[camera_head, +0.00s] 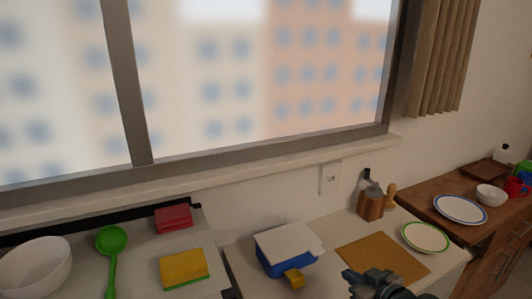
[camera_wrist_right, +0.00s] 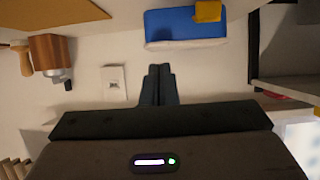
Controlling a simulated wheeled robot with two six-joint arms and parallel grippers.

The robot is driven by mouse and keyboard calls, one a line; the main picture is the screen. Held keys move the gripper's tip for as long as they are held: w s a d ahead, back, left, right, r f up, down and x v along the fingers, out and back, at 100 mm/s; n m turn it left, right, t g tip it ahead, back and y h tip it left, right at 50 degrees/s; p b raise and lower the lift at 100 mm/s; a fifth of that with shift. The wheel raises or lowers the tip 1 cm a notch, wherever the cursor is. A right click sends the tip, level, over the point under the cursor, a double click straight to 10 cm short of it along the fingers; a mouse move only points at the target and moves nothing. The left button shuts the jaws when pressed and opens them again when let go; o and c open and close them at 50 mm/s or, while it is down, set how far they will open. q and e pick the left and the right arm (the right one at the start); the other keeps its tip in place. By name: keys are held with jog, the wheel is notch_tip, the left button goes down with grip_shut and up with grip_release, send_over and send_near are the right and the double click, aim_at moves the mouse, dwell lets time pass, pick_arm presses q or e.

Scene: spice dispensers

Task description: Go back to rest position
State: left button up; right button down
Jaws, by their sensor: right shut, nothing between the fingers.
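My right gripper (camera_head: 358,281) is at the bottom of the head view, above the front of the counter, right of the blue box and before the brown board. In the right wrist view its two dark fingers (camera_wrist_right: 158,84) are together with nothing between them. The blue box (camera_head: 272,262) has a white lid and a yellow part at its front. It also shows at the top of the right wrist view (camera_wrist_right: 185,24), apart from the fingers. My left gripper is not in view.
A brown board (camera_head: 382,257), wooden block (camera_head: 371,205) and green-rimmed plate (camera_head: 425,238) are on the counter. A white bowl (camera_head: 36,267), green spoon (camera_head: 112,243), red box (camera_head: 173,218) and yellow block (camera_head: 184,268) are at left. A wall outlet (camera_head: 330,178) is behind.

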jog(key=s+d+f+m+g+h, duration=0.1)
jog(key=s+f+g+h, duration=0.15)
jog(key=s+f, duration=0.5)
jog(key=s+d+f+m+g+h, duration=0.1)
jog(key=s+f+g, duration=0.3)
jog(key=s, duration=0.7)
jog(key=s+d+f+m+g+h, duration=0.1)
jog(key=s+f+g+h, duration=0.15)
jog(key=s+f, duration=0.5)
notch_tip(320, 180, down, 28)
jog(key=s+d+g, duration=0.1)
jog(key=d, duration=0.2)
jog(key=s+f+g+y, duration=0.1)
jog(key=s+f, duration=1.7)
jog(key=f, duration=0.1)
jog(key=shift+s+d, duration=0.2)
jog(key=shift+d, duration=0.25)
